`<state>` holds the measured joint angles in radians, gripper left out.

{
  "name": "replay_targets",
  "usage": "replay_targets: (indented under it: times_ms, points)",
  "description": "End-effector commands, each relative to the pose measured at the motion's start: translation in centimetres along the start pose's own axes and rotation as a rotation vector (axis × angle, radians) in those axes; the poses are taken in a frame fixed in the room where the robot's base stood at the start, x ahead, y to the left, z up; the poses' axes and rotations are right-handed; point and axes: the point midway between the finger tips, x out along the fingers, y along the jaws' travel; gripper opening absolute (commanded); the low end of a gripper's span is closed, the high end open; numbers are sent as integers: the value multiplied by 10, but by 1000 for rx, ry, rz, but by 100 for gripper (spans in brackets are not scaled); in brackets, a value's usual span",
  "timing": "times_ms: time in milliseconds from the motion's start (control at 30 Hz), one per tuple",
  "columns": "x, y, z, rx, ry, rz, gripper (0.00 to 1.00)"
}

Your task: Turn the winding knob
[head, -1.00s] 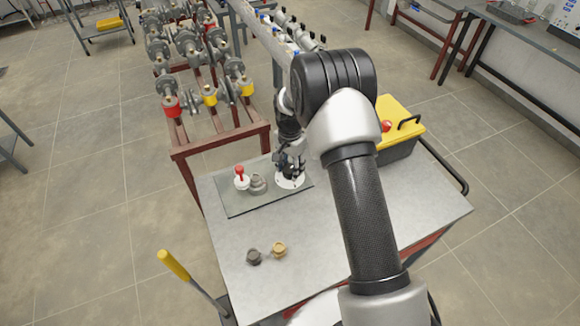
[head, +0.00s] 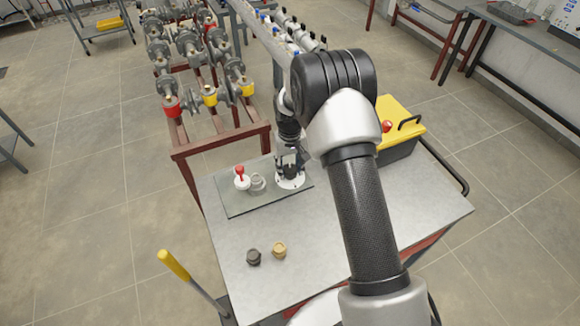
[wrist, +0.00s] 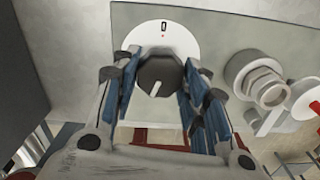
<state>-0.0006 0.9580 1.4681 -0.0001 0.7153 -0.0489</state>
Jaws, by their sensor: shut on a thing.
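The winding knob (wrist: 158,76) is dark grey and faceted. It stands on a round white dial (wrist: 163,35) with a small dark slot and a red mark at its far side in the wrist view. My gripper (wrist: 161,84) has its blue-padded fingers on both sides of the knob, closed on it. In the head view my gripper (head: 290,168) points down over the white dial (head: 291,183) on the grey plate; my fingers partly cover the knob there.
A red-handled valve (head: 241,177) and a light grey ring-shaped fitting (head: 258,182) stand left of the dial on the plate (head: 235,205). Two loose caps, dark (head: 254,257) and tan (head: 279,250), sit near the front. A yellow-lidded toolbox (head: 398,125) stands at right.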

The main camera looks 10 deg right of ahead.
Motion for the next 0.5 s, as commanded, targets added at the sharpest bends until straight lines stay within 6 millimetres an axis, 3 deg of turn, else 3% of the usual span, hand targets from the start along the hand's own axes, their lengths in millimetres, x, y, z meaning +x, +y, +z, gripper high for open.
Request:
replay_targets:
  times_ms: [500]
  points:
    - [1,-1,1,-491,-2,0,17]
